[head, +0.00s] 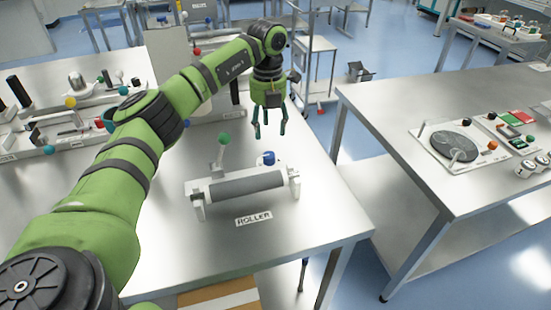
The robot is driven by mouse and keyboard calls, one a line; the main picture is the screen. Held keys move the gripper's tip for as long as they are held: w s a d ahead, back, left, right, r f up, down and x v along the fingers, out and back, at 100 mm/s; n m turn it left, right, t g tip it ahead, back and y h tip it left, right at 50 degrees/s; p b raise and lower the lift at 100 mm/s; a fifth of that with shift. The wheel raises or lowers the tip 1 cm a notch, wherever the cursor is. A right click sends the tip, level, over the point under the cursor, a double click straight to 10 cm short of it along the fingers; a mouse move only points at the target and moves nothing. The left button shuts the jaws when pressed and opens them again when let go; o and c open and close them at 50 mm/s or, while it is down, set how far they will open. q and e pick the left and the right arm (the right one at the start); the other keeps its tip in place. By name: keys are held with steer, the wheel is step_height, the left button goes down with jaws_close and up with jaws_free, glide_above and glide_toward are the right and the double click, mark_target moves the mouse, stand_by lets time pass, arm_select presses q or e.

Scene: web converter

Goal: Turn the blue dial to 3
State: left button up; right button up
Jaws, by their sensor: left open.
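A small blue dial (268,157) sits on a pale base behind the roller unit, on the near metal table. Any numbers on it are too small to read. My left gripper (269,132) points down, open and empty, a little above the dial in the picture. Its fingers appear apart from the dial, though the exact height gap is hard to judge. My right gripper is out of view.
The roller (245,184) has a green-knobbed lever (224,140) close to the dial. A "ROLLER" label (254,219) lies in front. Several fixtures stand at left. A second table (400,95) at right carries a round turntable (455,145) and several knobs.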

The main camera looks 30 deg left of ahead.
mark_target(269, 155)
arm_select(q)
steer(key=shift+s+f+b, duration=0.15)
steer(key=shift+f+b, duration=0.1)
steer(key=shift+f, duration=0.4)
steer(key=shift+s+f+b, duration=0.15)
steer(key=shift+f+b, duration=0.1)
steer(key=shift+f, duration=0.35)
step_height(269, 155, down, 6)
steer(key=shift+r+p, duration=0.25)
steer(key=shift+p, duration=0.55)
steer(key=shift+w+f, duration=0.15)
steer(key=shift+f, duration=0.45)
steer(key=shift+c, duration=0.4)
steer(key=c, duration=1)
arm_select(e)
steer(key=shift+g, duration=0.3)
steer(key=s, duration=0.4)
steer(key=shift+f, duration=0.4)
